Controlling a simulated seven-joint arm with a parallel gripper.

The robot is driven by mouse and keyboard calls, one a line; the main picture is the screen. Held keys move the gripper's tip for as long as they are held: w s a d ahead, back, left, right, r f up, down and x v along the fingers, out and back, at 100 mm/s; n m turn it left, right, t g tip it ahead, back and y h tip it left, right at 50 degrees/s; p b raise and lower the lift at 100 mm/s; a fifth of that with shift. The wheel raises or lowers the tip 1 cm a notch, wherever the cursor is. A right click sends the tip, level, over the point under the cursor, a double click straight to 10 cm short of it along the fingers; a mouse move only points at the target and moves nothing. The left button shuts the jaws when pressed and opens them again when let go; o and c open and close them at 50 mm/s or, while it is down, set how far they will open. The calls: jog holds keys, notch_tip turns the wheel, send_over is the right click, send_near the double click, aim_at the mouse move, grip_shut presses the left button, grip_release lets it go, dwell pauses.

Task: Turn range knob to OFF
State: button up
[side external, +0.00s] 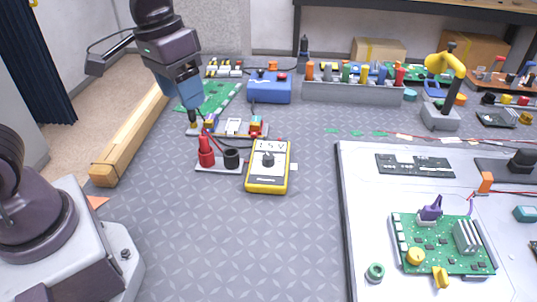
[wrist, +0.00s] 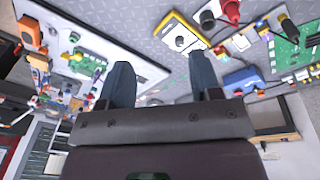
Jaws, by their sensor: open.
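The yellow multimeter (side external: 267,182) lies flat on the grey mat, with a small display at its far end that seems to read 7.5 V or 15 V. Its dark range knob (side external: 268,160) sits in the middle of the face; I cannot read which position it points to. In the wrist view the multimeter (wrist: 168,27) and knob (wrist: 180,41) show beyond the fingers. My gripper (side external: 193,121) is behind and left of the multimeter, above the mat. In the wrist view my gripper (wrist: 161,66) has its fingers wide apart, with nothing between them.
A red terminal post (side external: 206,152) and a black one (side external: 232,158) stand close left of the multimeter. Behind are a circuit board strip (side external: 232,128) and a blue box (side external: 270,88). A white panel (side external: 360,215) lies right. The mat in front is clear.

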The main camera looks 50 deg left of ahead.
jog(key=w+a+f+n+g+y, duration=0.1)
jog(key=w+a+f+n+g, duration=0.15)
jog(key=w+f, duration=1.15)
jog(key=n+t, duration=0.1)
send_near(268, 156)
notch_tip(268, 156, down, 10)
jog(key=shift+r, duration=0.1)
jog(key=c, duration=0.9)
